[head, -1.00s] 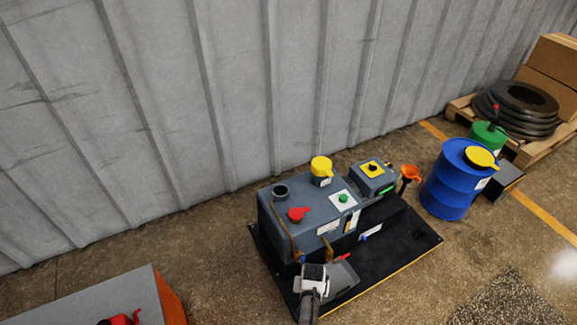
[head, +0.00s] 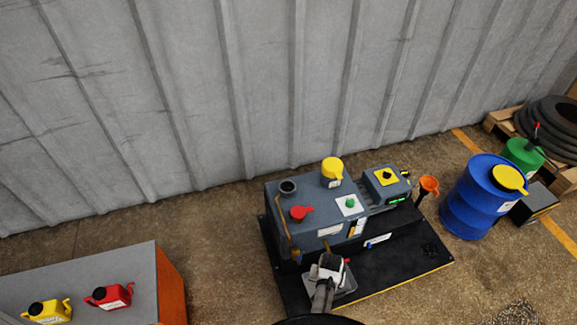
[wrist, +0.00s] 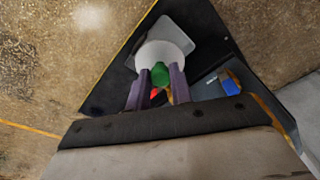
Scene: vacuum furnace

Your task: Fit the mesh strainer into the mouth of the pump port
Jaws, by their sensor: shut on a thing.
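The grey pump unit stands on a black base, with an open round port (head: 288,186) at the left of its top; its mouth looks dark and empty. My gripper (head: 328,278) is low in front of the unit, over a grey tray (head: 345,291), well below and right of the port. In the wrist view my gripper (wrist: 158,88) has its purple fingers shut on a green piece with a pale round rim (wrist: 162,52) beyond it. This appears to be the mesh strainer; its mesh is not visible. The arm hides it in the head view.
A red cap-like part (head: 300,212) and a yellow cap (head: 332,168) stand on the unit near the port. A blue drum (head: 470,208) and an orange funnel (head: 428,185) are to the right. A bench (head: 130,270) with red and yellow cans is at left.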

